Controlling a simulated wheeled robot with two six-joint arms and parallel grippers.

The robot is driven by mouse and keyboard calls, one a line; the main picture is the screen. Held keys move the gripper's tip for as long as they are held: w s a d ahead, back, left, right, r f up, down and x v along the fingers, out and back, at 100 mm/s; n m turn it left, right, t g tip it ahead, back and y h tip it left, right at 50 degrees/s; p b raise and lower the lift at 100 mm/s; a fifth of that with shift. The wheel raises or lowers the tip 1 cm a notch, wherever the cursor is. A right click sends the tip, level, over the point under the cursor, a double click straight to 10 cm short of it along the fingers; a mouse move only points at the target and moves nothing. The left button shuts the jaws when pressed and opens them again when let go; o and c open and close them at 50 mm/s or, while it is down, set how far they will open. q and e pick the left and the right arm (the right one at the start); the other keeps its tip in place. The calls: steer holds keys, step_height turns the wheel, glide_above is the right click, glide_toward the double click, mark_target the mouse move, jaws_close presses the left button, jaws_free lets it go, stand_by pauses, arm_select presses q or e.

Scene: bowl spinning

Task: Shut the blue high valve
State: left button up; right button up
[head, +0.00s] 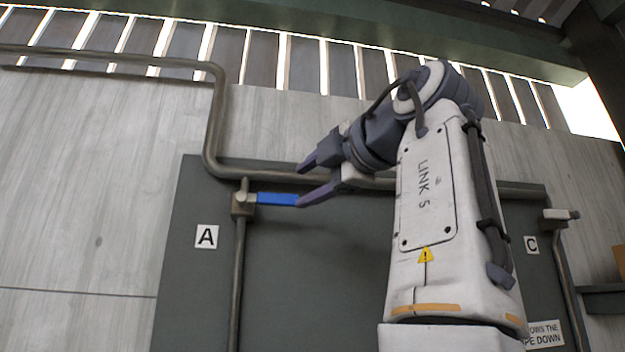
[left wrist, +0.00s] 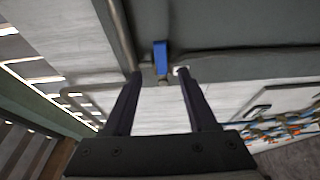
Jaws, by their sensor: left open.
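The blue valve handle (head: 275,199) points right, roughly level, from a valve body (head: 243,203) on a vertical pipe beside label A. My left gripper (head: 303,184) is open at the handle's right end; its lower fingertip overlaps that end in the head view. In the left wrist view, the blue handle (left wrist: 161,55) lies beyond the open left gripper (left wrist: 158,74), lined up between its two fingertips. Contact cannot be told. My right gripper is in neither view.
A dark panel (head: 300,260) backs the valves. A pipe (head: 215,120) runs along the wall and across the panel's top. Label A (head: 206,236) is left of the valve. Another valve (head: 562,214) stands near label C (head: 531,244). My arm covers the panel's middle.

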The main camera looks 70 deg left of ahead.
arm_select(q)
steer(key=shift+w+d, duration=0.1)
steer(key=shift+d, duration=0.45)
stand_by(0.4)
